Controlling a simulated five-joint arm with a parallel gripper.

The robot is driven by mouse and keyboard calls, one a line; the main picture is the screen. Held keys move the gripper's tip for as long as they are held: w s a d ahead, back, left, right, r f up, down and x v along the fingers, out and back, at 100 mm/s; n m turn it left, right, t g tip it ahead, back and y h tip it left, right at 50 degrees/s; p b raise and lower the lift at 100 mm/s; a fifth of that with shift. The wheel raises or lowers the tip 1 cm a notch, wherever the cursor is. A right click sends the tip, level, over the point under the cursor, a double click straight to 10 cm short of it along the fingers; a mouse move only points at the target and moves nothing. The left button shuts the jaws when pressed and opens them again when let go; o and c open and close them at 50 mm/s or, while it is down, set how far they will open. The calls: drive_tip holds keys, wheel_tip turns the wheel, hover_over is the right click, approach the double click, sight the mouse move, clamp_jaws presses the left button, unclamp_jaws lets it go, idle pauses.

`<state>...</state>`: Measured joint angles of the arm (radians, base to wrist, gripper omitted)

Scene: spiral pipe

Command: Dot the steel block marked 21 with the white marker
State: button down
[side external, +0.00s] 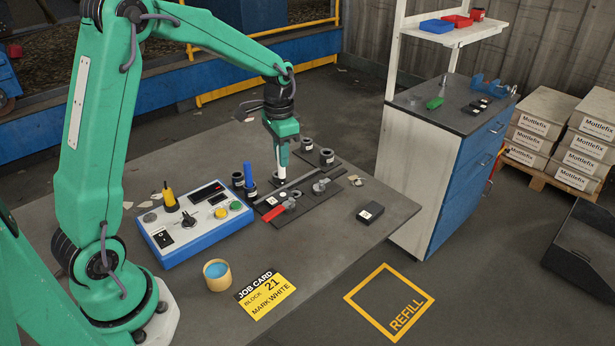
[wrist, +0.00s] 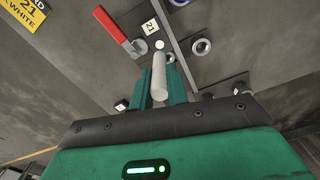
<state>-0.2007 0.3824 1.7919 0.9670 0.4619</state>
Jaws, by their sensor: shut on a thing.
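My gripper (side external: 280,138) points down over the table and is shut on the white marker (side external: 283,160), which hangs upright with its lower end toward the dark work plate. In the wrist view the marker (wrist: 159,78) stands between the two green fingers. I cannot tell whether the marker touches the block. In the side view the marker stands behind the small labelled block (side external: 271,201).
A red-handled clamp (side external: 272,213) lies beside the block. A blue marker (side external: 248,175) stands in a holder near the blue control box (side external: 190,236). Empty dark holders (side external: 326,156) stand behind. A loose dark block (side external: 370,212) sits at right. The job card (side external: 265,292) lies in front.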

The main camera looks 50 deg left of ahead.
drive_tip(key=shift+r, duration=1.6)
